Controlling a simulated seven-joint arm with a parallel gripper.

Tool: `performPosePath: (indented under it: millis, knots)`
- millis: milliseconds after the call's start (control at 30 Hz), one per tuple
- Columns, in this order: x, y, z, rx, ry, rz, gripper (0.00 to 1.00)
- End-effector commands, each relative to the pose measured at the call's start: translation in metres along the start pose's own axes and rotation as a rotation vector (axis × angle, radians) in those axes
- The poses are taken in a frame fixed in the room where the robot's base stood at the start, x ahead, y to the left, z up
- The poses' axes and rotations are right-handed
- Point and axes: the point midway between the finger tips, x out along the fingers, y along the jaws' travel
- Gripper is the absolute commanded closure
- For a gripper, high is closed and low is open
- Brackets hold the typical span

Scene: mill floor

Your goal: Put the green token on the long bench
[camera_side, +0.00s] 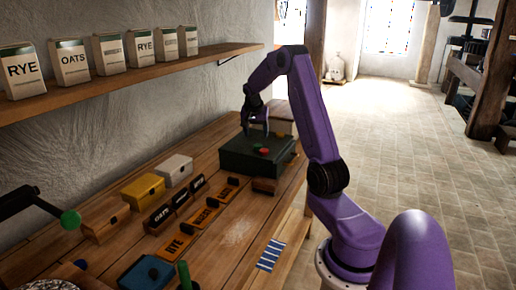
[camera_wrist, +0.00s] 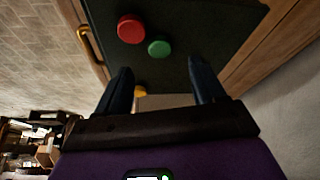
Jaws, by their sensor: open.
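The green token (camera_wrist: 159,47) lies on top of a dark green box (camera_side: 240,158), close beside a red token (camera_wrist: 130,29). The red token also shows on the box lid in the side view (camera_side: 264,150). A yellow token (camera_wrist: 140,91) is partly hidden behind my gripper in the wrist view. My gripper (camera_side: 256,132) is open and empty above the lid, pointing down. In the wrist view the green token lies ahead of the gap between my fingertips (camera_wrist: 160,67). The long wooden bench (camera_side: 240,228) carries the box at its far part.
Yellow (camera_side: 143,190) and white (camera_side: 174,169) small boxes stand left on the bench, near dark and orange name blocks. A blue box (camera_side: 146,273) is at the near end. A wall shelf (camera_side: 150,78) holds labelled packets. Bare planks show along the bench's right side.

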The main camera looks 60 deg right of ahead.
Motion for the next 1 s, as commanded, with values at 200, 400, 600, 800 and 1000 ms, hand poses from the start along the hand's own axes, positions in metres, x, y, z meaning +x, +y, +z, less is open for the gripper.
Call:
performPosePath:
  millis: [200, 400, 600, 800, 1000]
  knots:
    - [0.017, 0.000, 0.000, 0.000, 0.001, -0.001, 0.31]
    - [0.038, 0.001, -0.001, 0.000, -0.002, 0.001, 0.31]
    - [0.063, 0.001, -0.001, -0.001, 0.000, 0.000, 0.31]
    - [0.069, 0.000, -0.001, -0.001, 0.002, -0.002, 0.31]
    - [0.068, 0.001, -0.001, -0.001, 0.002, -0.002, 0.54]
